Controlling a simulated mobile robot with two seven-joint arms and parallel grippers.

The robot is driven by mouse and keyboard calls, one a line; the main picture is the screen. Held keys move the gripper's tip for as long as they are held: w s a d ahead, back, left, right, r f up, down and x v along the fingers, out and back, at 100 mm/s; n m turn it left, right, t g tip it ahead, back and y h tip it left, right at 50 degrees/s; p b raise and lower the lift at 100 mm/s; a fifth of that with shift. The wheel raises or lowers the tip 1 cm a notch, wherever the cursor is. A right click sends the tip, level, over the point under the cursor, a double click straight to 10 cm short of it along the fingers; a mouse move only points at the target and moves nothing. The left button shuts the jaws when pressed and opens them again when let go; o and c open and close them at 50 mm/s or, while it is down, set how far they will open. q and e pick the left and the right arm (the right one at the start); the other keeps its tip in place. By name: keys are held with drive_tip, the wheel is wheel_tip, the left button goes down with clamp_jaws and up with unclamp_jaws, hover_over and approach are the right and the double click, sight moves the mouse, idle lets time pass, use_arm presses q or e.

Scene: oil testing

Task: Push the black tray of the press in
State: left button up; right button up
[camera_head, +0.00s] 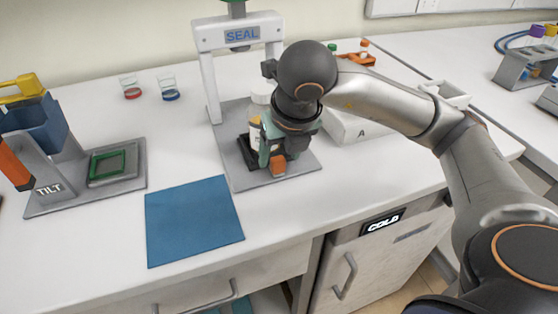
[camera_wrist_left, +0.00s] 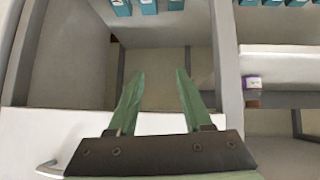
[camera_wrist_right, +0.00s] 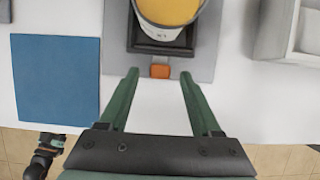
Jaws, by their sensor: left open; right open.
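The press marked SEAL (camera_head: 208,70) stands at the back of the bench on a grey base plate. Its black tray (camera_wrist_right: 188,40) lies on the plate, with a bottle (camera_wrist_right: 168,12) standing on it. The tray's orange tab (camera_wrist_right: 160,71) faces the bench front; it also shows in the head view (camera_head: 278,165). My right gripper (camera_wrist_right: 160,76) is open, pointing at the tray, with a finger on each side of the tab and clear gaps. In the head view my right wrist hides part of the tray and bottle. My left gripper (camera_wrist_left: 159,76) is open and empty, by cabinet shelves.
A blue mat (camera_head: 193,222) lies left of the press. Further left is the TILT device (camera_head: 60,190); two small beakers (camera_head: 168,88) stand behind. A white box marked A (camera_head: 350,128) sits close right of the press. The front bench strip is clear.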

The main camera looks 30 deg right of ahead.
drive_tip(key=shift+x, duration=0.95)
clamp_jaws()
idle(0.8)
